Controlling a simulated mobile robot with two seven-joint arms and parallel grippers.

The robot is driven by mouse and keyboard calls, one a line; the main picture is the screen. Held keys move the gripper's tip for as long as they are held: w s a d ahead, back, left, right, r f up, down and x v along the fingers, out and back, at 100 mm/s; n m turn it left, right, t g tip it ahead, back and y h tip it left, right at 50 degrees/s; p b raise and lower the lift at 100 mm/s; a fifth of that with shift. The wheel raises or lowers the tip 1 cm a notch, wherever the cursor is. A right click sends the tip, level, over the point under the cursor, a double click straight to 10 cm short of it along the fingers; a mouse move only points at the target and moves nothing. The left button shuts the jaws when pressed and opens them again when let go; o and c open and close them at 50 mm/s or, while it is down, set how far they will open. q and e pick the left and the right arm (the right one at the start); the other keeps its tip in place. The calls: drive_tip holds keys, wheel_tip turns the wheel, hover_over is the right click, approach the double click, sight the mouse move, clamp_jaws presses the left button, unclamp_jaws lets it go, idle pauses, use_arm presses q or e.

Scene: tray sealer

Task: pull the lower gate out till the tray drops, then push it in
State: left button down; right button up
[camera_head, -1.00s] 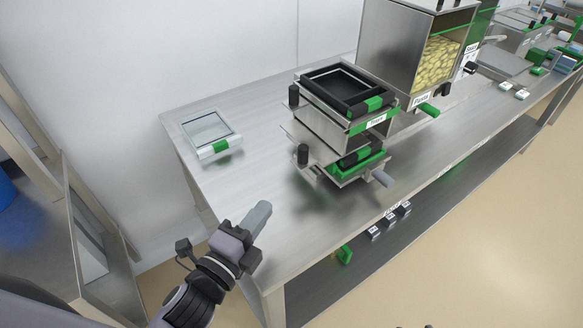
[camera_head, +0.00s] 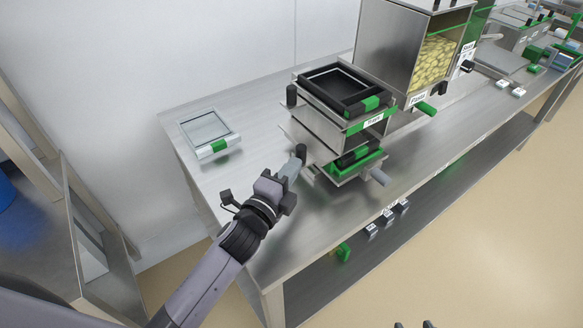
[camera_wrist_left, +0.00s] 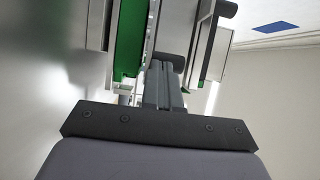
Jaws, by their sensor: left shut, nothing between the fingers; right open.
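The tray dispenser (camera_head: 325,125) stands on the steel bench with a black tray (camera_head: 345,108) at its top. The lower gate's black knob (camera_head: 301,151) sticks out on the left side, low down. Another black-and-green piece (camera_head: 360,155) sits in the dispenser's bottom opening. My left gripper (camera_head: 293,168) is shut and empty, its fingertips just below and beside the lower knob; I cannot tell whether they touch. In the left wrist view its closed fingers (camera_wrist_left: 163,85) point at the dispenser's side. My right gripper (camera_head: 414,325) barely shows at the bottom edge, open.
The upper black knob (camera_head: 291,95) sits above the lower one. A glass-topped device (camera_head: 205,130) lies at the bench's left. A hopper of yellowish pieces (camera_head: 432,65) stands close behind the dispenser, to the right. The bench between device and dispenser is clear.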

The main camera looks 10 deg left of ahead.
use_arm(q)
drive_tip(key=shift+w, duration=0.1)
drive_tip(key=w+d+b, duration=0.1)
drive_tip(key=d, duration=0.1)
drive_tip(key=w+d+b, duration=0.1)
drive_tip(key=w, duration=0.1)
drive_tip(key=shift+w+d+r, duration=0.2)
drive_tip(key=shift+d, duration=0.15)
drive_tip(key=shift+r, duration=0.1)
idle(0.4)
